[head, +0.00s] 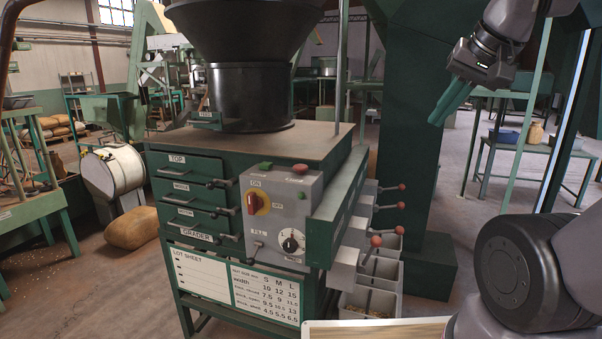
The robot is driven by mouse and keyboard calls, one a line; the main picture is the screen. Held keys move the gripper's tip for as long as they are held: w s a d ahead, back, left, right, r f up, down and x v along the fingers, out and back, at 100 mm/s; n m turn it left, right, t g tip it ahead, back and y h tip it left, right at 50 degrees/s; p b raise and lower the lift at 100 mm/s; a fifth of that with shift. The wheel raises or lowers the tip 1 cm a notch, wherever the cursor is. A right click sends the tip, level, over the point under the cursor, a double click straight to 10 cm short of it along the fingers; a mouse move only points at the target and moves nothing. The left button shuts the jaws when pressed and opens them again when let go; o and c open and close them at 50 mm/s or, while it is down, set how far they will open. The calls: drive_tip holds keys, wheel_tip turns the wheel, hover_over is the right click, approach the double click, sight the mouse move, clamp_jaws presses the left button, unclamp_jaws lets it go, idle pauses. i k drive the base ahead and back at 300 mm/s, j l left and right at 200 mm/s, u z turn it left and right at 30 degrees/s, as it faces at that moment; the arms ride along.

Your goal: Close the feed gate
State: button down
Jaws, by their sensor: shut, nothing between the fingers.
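The black hopper (248,35) stands on the brown top of the green grader cabinet (215,140). At the left foot of its neck, a small green piece with a white label (206,115) sticks out; it looks like the feed gate. The label is too small to read surely, and I cannot tell how far the gate is pulled out. My gripper (440,112) is at the upper right, in front of a green column, with its teal fingers shut and empty, pointing down and left. It is well apart from the hopper and the gate.
The control box (280,215) on the cabinet has a red-and-yellow switch (257,201) and a black dial. Levers with red knobs (401,187) stick out at its right, above grey bins (372,300). A sack (132,228) lies on the floor at left.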

sight(201, 119)
drive_tip(key=i+j, duration=0.1)
drive_tip(key=j, duration=0.95)
drive_tip(key=i+j, duration=0.15)
drive_tip(key=j, duration=0.35)
